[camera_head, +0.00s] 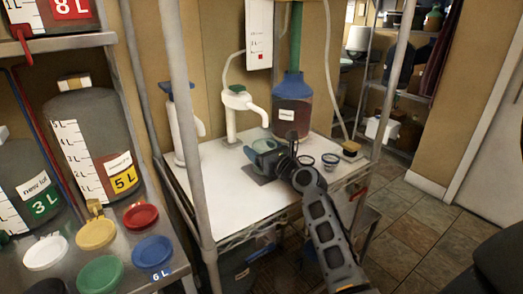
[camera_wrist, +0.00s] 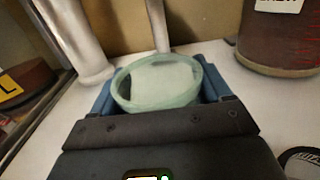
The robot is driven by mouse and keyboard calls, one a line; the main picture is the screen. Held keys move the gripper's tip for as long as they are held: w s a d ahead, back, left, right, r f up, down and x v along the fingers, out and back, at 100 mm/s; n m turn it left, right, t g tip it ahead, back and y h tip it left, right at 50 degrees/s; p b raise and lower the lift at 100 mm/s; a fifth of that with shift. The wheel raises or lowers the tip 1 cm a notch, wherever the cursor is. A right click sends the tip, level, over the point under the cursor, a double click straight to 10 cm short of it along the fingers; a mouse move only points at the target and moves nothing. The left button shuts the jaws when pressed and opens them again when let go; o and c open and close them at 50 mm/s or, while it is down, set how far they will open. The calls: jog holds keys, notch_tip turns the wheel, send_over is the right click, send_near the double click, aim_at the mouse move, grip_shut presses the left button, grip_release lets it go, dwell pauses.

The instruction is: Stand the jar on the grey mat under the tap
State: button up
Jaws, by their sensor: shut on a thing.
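My gripper (camera_head: 267,156) is shut on the jar, with a blue finger on either side of it in the wrist view (camera_wrist: 160,98). The jar (camera_wrist: 156,104) is pale green glass, open at the top, and looks empty and about upright. In the head view the jar (camera_head: 264,145) is partly hidden by my gripper. The grey mat (camera_head: 256,176) shows just below and left of my gripper, mostly covered. I cannot tell whether the jar touches it. The white tap (camera_head: 238,100) with a green top stands behind, its spout reaching right towards the jar.
A blue-topped white pump (camera_head: 183,125) stands left on the white shelf (camera_head: 212,190). Small round dishes (camera_head: 330,160) lie right of my gripper. Metal posts frame the shelf; coloured lids (camera_head: 97,233) lie at left.

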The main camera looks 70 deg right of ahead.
jog(key=o, duration=1.2)
jog(key=shift+f, duration=0.1)
jog(key=shift+r, duration=0.2)
jog(key=shift+s+a+f, duration=0.1)
jog(key=shift+s+a, duration=0.1)
jog(key=shift+s, duration=0.05)
jog(key=b+v, duration=0.1)
jog(key=v, duration=1)
jog(key=shift+s, duration=0.2)
